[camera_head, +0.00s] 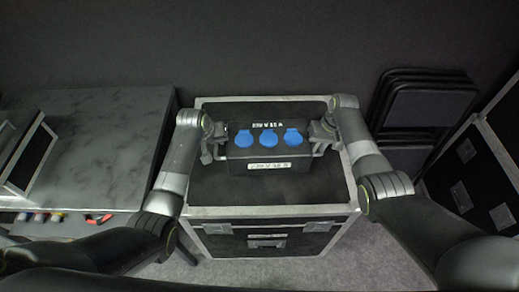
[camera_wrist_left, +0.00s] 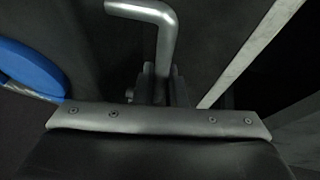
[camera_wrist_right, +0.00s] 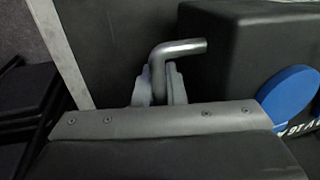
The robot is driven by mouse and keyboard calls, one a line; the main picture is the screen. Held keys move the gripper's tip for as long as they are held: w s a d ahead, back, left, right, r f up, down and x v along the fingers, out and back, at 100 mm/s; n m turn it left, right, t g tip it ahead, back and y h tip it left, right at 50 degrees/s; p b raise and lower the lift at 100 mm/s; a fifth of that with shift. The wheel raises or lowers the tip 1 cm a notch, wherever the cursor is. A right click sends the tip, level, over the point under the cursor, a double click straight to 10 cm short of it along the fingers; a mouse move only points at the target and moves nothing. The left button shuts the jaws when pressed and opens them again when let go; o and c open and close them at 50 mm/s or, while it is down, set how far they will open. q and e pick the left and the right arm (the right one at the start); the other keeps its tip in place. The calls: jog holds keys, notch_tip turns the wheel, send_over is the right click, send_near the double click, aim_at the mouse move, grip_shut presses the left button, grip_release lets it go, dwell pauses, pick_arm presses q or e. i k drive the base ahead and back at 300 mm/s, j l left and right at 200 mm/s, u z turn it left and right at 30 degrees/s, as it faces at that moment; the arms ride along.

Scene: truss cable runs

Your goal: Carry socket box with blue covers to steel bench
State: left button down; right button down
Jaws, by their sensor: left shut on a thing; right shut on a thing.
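The socket box (camera_head: 267,150) is black with a row of three round blue covers (camera_head: 268,139) and white labels. It is at the top of a black flight case with metal edges (camera_head: 270,212); whether it touches the lid I cannot tell. My left gripper (camera_head: 214,146) is shut on the bent metal handle (camera_wrist_left: 165,30) at the box's left end. My right gripper (camera_head: 322,134) is shut on the handle (camera_wrist_right: 178,50) at its right end. A steel bench (camera_head: 105,130) with a grey mottled top stands to the left of the flight case.
A dark framed item (camera_head: 28,150) lies on the bench's left part. Small coloured items (camera_head: 60,217) are along its front. Stacked folding chairs (camera_head: 425,105) and another case (camera_head: 475,165) stand at the right. The bench's middle is clear.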

aim_at(108, 150)
jog(key=k+l, duration=0.15)
jog(key=k, duration=0.3)
jog(key=k+l+u, duration=0.1)
jog(key=k, duration=0.3)
jog(key=u, duration=1.35)
jog(key=i+l, duration=0.25)
jog(key=i, duration=0.2)
jog(key=i+l, duration=0.25)
jog(key=i, duration=0.2)
jog(key=i+l, duration=0.25)
jog(key=i, duration=0.2)
